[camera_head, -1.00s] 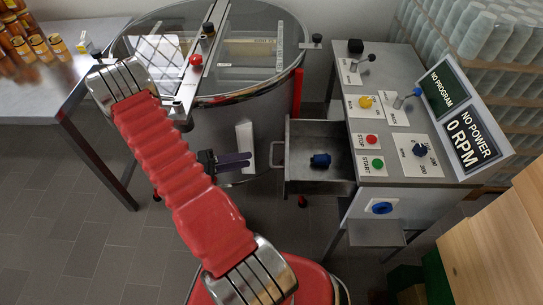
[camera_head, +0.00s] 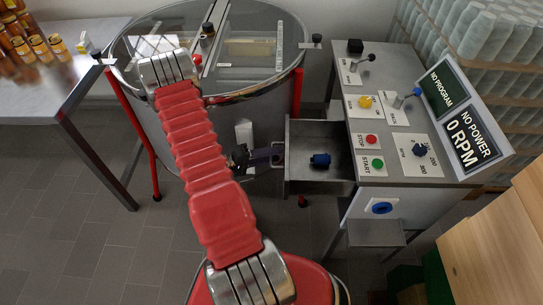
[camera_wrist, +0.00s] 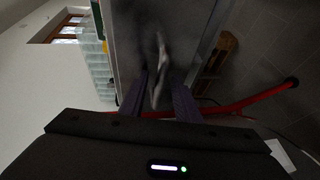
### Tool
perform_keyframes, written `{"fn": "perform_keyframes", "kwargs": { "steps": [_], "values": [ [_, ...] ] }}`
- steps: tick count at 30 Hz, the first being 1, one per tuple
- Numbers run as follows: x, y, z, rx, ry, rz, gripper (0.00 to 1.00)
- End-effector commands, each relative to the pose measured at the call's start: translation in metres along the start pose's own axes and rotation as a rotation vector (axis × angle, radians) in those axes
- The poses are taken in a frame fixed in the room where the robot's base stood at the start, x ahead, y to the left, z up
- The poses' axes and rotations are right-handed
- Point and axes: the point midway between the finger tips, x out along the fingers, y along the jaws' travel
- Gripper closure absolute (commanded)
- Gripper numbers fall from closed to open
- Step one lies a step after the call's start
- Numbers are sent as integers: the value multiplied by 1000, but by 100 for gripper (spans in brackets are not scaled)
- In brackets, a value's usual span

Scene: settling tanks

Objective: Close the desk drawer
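The desk drawer (camera_head: 312,183) is pulled out on the left side of the grey control desk (camera_head: 375,100). A dark blue knob-like object (camera_head: 320,160) lies in it. My gripper (camera_head: 277,156) is at the drawer's left front, at its handle. In the wrist view, the two purple fingers of my gripper (camera_wrist: 160,98) stand apart. The light metal drawer handle (camera_wrist: 161,62) shows between them, in front of the grey drawer front (camera_wrist: 185,35). I cannot tell whether either finger touches the handle.
A round glass-topped tank (camera_head: 170,120) on red legs stands left of the drawer, close to my arm. A steel table with jars (camera_head: 45,48) is at the far left. Wooden boxes (camera_head: 500,240) stand at the lower right. Tiled floor lies open at the lower left.

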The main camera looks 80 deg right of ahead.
Motion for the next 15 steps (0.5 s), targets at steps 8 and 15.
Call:
{"fn": "perform_keyframes", "kwargs": {
  "steps": [8,15],
  "values": [
    [0,0,0,0,1,0,75],
    [0,0,0,0,1,0,92]
  ]
}}
